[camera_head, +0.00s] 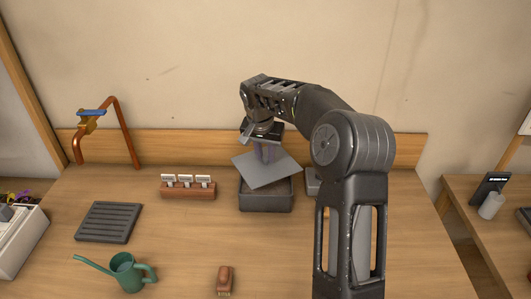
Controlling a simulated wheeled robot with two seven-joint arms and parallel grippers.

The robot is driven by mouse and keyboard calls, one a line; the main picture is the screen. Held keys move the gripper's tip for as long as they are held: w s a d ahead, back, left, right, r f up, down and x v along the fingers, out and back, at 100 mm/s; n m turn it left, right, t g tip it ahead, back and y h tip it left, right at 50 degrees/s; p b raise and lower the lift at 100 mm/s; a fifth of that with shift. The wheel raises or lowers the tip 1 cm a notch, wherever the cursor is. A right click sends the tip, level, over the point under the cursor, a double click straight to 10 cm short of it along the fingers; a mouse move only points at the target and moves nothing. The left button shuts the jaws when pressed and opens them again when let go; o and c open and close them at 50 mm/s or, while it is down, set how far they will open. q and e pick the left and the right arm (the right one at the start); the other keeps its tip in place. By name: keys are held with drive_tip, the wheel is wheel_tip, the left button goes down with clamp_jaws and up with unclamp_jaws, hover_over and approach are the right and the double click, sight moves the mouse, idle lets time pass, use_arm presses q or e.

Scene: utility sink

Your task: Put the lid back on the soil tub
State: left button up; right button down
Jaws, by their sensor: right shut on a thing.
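The lid (267,172) is a flat grey square plate. It is tilted and turned relative to the tub, and it hangs over the tub's back and left part. My right gripper (264,153) points down above the tub and is shut on the lid. The fingertips are small and partly hidden under the wrist. I cannot tell whether the lid touches the tub rim. My left gripper is not in view.
A seed label holder (188,191) stands left of the tub. A grey slatted tray (108,222), a green watering can (126,272) and a brown brush (224,279) lie further left and in front. A grey object (312,182) is partly hidden behind my right arm. A copper tap (121,126) stands at back left.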

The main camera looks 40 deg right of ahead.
sight(265, 165)
drive_tip(key=shift+f+b, duration=1.65)
drive_tip(key=shift+f, duration=0.95)
drive_tip(key=shift+f+b, duration=0.15)
drive_tip(key=shift+b, duration=0.3)
idle(0.6)
drive_tip(key=c, duration=1.1)
unclamp_jaws()
drive_tip(key=shift+c, duration=0.2)
drive_tip(key=shift+o, duration=0.2)
drive_tip(key=o, duration=0.4)
drive_tip(key=shift+o, duration=0.2)
